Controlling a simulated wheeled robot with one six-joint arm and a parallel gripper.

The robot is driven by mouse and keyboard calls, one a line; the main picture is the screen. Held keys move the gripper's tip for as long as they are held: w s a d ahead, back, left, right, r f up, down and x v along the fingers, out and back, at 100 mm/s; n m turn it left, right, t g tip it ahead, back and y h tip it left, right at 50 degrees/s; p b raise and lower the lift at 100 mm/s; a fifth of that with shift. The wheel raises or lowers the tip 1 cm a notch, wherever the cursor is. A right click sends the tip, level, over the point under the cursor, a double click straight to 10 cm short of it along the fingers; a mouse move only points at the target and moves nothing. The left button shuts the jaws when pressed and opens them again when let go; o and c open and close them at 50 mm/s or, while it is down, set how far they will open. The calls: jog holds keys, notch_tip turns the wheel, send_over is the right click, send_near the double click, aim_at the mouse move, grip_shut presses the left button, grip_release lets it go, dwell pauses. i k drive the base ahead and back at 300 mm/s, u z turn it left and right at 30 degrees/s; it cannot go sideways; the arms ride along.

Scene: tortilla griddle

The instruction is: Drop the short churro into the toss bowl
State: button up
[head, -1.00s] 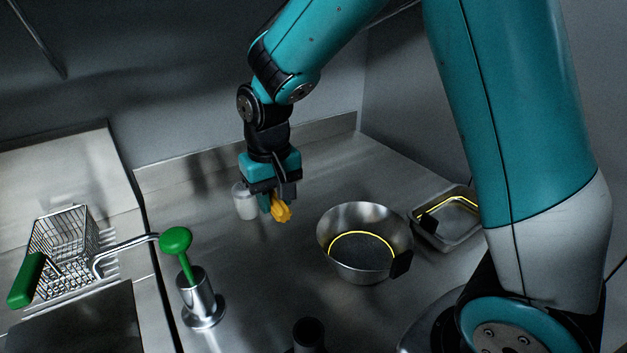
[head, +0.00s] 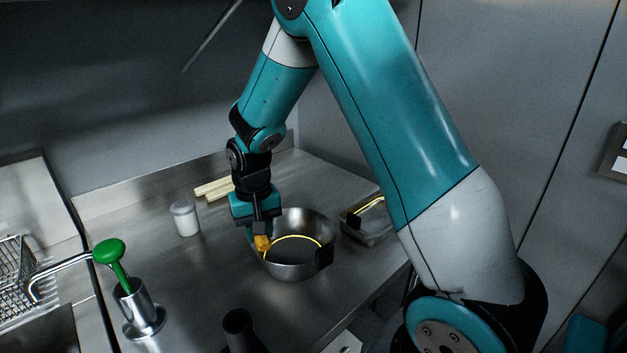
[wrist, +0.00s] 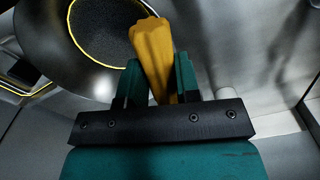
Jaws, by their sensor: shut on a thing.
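A short, ridged golden churro (head: 263,243) is held in my gripper (head: 259,236). In the wrist view the churro (wrist: 153,45) sticks out between the two teal fingers of my gripper (wrist: 159,75), which are shut on it. The toss bowl (head: 296,270) is a round steel bowl with a yellow ring and a dark inside bottom. In the head view the churro overlaps the bowl's left rim. In the wrist view the bowl (wrist: 107,78) lies to the left of the churro, which overlaps its edge. The churro's height above the rim is hard to tell.
A steel tray (head: 372,238) with a yellow line stands right of the bowl. A white-filled jar (head: 185,218) and pale sticks (head: 213,188) are behind left. A green-knobbed steel pump (head: 143,310) and a wire basket (head: 14,270) are at left. A dark cylinder (head: 239,329) stands in front.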

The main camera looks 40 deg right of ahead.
aim_at(300, 256)
jog(key=k, duration=1.3)
jog(key=z, duration=0.85)
jog(key=i, duration=1.6)
jog(key=u, duration=0.8)
